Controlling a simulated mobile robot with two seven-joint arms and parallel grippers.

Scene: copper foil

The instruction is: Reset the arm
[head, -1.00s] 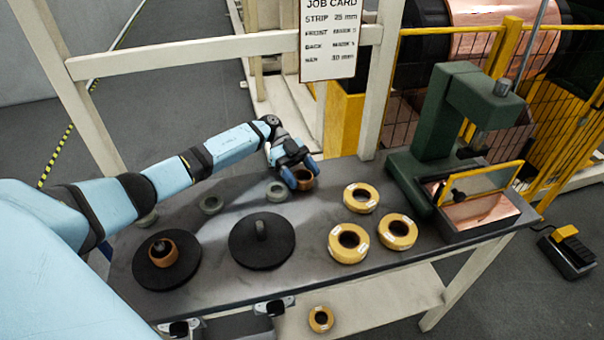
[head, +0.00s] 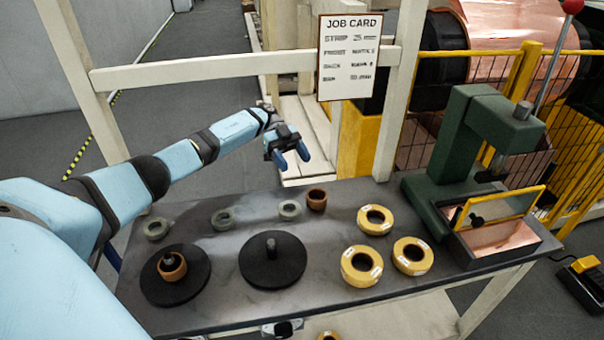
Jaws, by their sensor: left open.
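My left gripper (head: 292,160) is open and empty, raised above the back edge of the grey bench (head: 215,268). Its blue fingers point down and to the right. A small brown ring (head: 316,200) stands on the bench below and right of the gripper, apart from it. My left arm reaches in from the left, above the bench's left end.
Grey-green rings (head: 222,219) lie along the back left. Two black discs with posts (head: 273,262) stand in front, one carrying a brown ring (head: 172,266). Several yellow rolls (head: 361,266) lie right of centre. A green press (head: 455,150) and copper-lined tray (head: 497,238) stand at right.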

